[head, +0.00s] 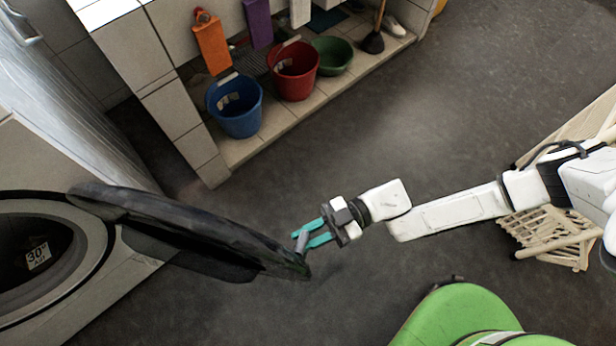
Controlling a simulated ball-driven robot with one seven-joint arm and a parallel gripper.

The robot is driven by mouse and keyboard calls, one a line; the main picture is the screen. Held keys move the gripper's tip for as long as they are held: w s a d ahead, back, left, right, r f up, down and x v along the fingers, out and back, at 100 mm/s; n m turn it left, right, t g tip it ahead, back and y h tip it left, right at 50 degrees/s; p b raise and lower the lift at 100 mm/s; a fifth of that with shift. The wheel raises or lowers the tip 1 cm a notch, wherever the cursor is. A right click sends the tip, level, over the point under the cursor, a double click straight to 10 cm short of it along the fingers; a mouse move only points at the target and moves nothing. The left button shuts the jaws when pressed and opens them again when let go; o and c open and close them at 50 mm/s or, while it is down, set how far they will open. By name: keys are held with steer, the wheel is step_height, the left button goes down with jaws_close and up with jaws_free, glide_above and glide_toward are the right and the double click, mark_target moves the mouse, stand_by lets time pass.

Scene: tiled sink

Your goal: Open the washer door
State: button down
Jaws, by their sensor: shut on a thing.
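The washer (138,262) stands at the left, with its round drum opening (40,250) showing. Its dark round door (185,217) is swung outward from the opening and is seen nearly edge-on. A grey handle (302,241) shows at the door's free edge. My gripper (309,234) reaches in from the right, its teal fingers shut on the door handle. The fingers' exact contact with the handle is small in this view. A label marked 30° (38,257) shows inside the opening.
A tiled ledge (262,128) at the top holds a blue bucket (236,108), a red bucket (293,72) and a green basin (332,56). A plunger (373,41) stands at its end. A wooden rack (550,232) is at the right. Grey floor (420,120) is clear between.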

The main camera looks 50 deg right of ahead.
steer(key=shift+w+r, duration=0.1)
steer(key=shift+w, duration=0.35)
steer(key=c, duration=1.1)
jaws_free()
steer(key=shift+a, duration=0.25)
steer(key=shift+s+d, duration=0.1)
steer(key=shift+d, duration=0.1)
steer(key=v, duration=1)
steer(key=shift+s+d, duration=0.15)
steer(key=shift+d, duration=0.15)
